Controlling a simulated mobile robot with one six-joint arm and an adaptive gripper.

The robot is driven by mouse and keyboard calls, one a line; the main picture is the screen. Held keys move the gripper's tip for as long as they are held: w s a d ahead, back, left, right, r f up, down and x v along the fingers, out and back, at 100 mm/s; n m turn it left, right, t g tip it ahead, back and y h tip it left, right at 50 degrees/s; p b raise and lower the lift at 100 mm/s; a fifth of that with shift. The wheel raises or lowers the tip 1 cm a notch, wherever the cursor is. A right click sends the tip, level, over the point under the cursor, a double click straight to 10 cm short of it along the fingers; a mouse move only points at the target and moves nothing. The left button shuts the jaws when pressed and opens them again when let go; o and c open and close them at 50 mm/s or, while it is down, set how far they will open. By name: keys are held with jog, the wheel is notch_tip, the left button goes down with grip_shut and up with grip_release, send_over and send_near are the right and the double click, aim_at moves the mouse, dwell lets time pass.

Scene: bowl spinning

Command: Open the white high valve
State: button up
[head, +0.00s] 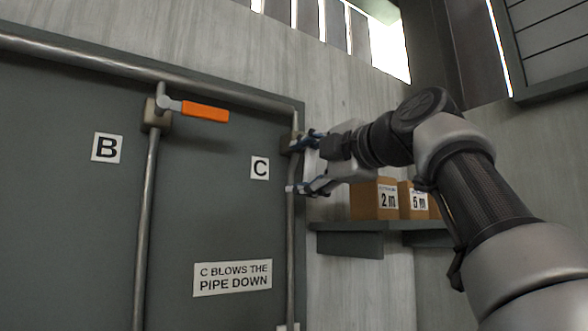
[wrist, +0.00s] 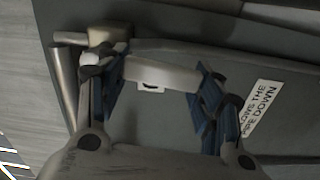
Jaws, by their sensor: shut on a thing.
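The white valve handle (wrist: 165,73) runs between the two blue fingers of my gripper (wrist: 162,82) in the wrist view. One finger is beside the handle's pivot end, close to the beige valve body (wrist: 108,36); the other is at its far end. In the head view my gripper (head: 300,164) is at the right edge of the grey panel, beside label C (head: 260,168), one finger above the other. The handle is hidden or too small to make out there. My gripper is shut on the white handle.
A second valve with an orange handle (head: 205,111) is on the pipe (head: 147,220) beside label B (head: 106,148). A sign (head: 232,277) reads "C blows the pipe down". Cardboard boxes (head: 376,201) stand on a shelf (head: 350,242) below my arm.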

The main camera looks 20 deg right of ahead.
jog(key=shift+w+d+n, duration=0.1)
jog(key=shift+d+n, duration=0.2)
jog(key=shift+n, duration=0.3)
jog(key=shift+c, duration=0.2)
jog(key=o, duration=1.6)
jog(key=shift+c, duration=0.2)
jog(key=v, duration=1.2)
